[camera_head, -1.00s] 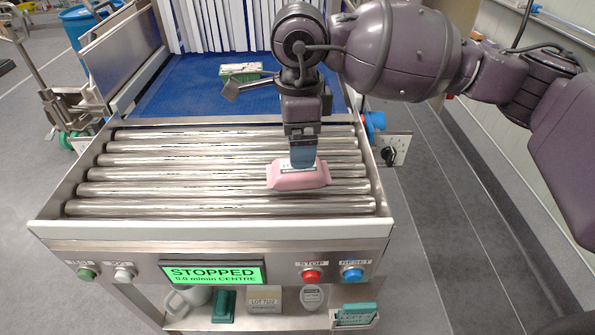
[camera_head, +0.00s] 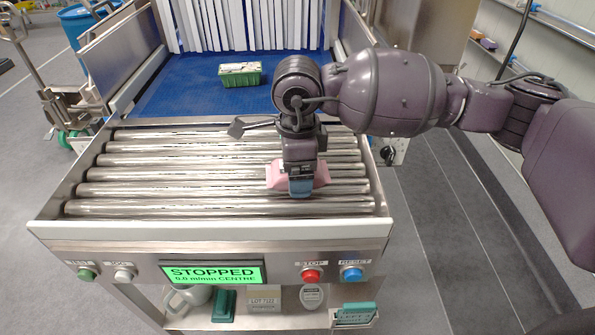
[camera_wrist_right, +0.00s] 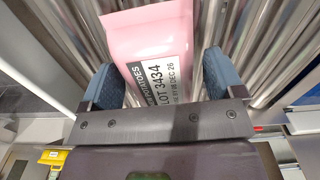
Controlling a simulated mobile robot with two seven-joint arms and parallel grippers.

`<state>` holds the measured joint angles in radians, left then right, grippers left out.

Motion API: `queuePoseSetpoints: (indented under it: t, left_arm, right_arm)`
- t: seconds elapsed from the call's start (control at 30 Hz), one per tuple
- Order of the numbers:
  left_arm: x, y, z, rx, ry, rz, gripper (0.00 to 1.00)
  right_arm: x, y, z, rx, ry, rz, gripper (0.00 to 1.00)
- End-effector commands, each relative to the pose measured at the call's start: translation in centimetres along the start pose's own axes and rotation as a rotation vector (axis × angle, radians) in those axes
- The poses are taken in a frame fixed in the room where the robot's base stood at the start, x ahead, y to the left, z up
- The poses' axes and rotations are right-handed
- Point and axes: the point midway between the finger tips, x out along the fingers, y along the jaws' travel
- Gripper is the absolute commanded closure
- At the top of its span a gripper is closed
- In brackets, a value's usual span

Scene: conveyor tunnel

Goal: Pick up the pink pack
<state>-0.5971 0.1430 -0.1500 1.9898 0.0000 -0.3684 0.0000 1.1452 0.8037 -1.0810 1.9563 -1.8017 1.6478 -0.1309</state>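The pink pack (camera_head: 319,176) lies on the metal rollers near their front right. In the head view my right gripper (camera_head: 301,187) covers its middle. In the right wrist view the pack (camera_wrist_right: 150,35) shows its white label, reading potatoes and a lot number. It lies between the two blue fingers of my right gripper (camera_wrist_right: 163,85), which are apart, with a gap visible beside the right finger. I cannot tell whether the left finger touches the pack. My left gripper is not in view.
The rollers (camera_head: 150,175) are otherwise bare. A green tray with pale contents (camera_head: 240,75) sits on the blue belt (camera_head: 185,95) behind. The front panel has a screen (camera_head: 212,274) reading STOPPED and several buttons. A shelf below holds a mug (camera_head: 187,299) and small items.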

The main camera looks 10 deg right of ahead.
Motion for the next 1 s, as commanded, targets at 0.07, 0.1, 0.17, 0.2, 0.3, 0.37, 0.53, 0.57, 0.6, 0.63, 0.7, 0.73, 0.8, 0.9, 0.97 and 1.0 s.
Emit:
queuePoseSetpoints:
  t: [0.07, 0.1, 0.17, 0.2, 0.3, 0.37, 0.53, 0.57, 0.6, 0.63, 0.7, 0.73, 0.8, 0.9, 0.97, 1.0]
  left_arm:
    - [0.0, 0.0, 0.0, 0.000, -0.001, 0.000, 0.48]
    - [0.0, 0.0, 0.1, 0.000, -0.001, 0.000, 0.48]
    - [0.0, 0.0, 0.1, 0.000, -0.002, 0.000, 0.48]
    - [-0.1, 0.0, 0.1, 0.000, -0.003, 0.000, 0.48]
    - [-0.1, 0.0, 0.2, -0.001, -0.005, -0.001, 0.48]
    - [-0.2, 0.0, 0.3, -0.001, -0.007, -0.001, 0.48]
    - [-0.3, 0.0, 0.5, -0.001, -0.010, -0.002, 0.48]
    - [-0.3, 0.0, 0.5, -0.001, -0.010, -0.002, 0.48]
    - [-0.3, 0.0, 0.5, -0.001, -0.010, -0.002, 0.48]
    - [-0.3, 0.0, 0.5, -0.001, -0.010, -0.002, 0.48]
    - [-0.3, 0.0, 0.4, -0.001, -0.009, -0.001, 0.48]
    - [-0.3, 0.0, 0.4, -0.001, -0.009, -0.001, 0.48]
    - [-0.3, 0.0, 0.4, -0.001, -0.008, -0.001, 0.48]
    - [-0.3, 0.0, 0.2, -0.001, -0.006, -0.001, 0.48]
    - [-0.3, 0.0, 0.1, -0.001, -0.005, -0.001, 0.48]
    - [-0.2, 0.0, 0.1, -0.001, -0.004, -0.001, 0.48]
  right_arm:
    - [0.0, 0.0, 0.0, 0.000, 0.000, 0.000, 0.25]
    - [0.0, 0.0, 0.0, 0.000, 0.000, 0.000, 0.31]
    - [0.0, 0.0, 0.0, 0.000, 0.000, 0.000, 0.41]
    - [0.0, 0.0, 0.0, 0.000, 0.000, 0.000, 0.47]
    - [0.0, 0.0, 0.0, 0.000, 0.000, 0.000, 0.62]
    - [-0.1, 0.0, 0.0, 0.000, -0.001, -0.001, 0.70]
    - [-0.1, 0.0, 0.0, 0.000, -0.001, -0.001, 0.70]
    - [-0.1, 0.0, 0.0, 0.000, -0.001, -0.001, 0.70]
    - [-0.2, 0.0, 0.0, 0.000, -0.001, -0.002, 0.70]
    - [-0.3, 0.0, 0.0, 0.000, -0.001, -0.002, 0.70]
    - [-0.8, -0.1, 0.0, 0.001, -0.002, -0.004, 0.70]
    - [-1.1, -0.1, 0.0, 0.001, -0.002, -0.004, 0.70]
    - [-2.1, -0.1, 0.0, 0.000, -0.002, -0.005, 0.70]
    - [-4.1, -0.1, 0.0, 0.000, -0.002, -0.006, 0.70]
    - [-5.5, -0.1, 0.0, 0.000, -0.002, -0.006, 0.70]
    - [-6.6, -0.1, 0.0, -0.001, -0.002, -0.007, 0.70]
